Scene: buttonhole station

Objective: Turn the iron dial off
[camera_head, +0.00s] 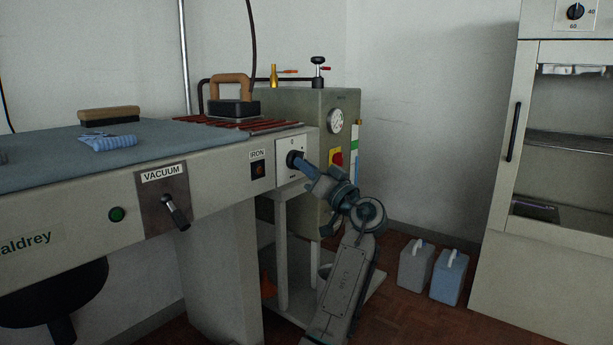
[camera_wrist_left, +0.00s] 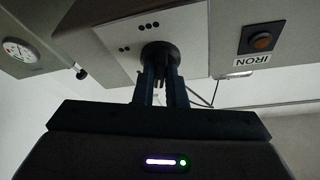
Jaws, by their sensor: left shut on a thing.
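The iron dial (camera_head: 292,159) is a dark round knob on a white plate (camera_head: 283,172) at the right end of the ironing table's front. In the left wrist view the dial (camera_wrist_left: 159,56) sits on the same plate (camera_wrist_left: 117,35), which carries groups of black dots. My left gripper (camera_head: 299,162) is shut on the dial, with a finger on either side of it; its two fingers (camera_wrist_left: 160,80) also show in the left wrist view. The dial's pointer mark is hidden or too small to tell. My right gripper is in neither view.
The IRON switch panel (camera_head: 257,170) is left of the dial. The VACUUM lever (camera_head: 175,212) is further left. A boiler with a gauge (camera_head: 335,121) stands behind. Two canisters (camera_head: 449,277) stand on the floor at right.

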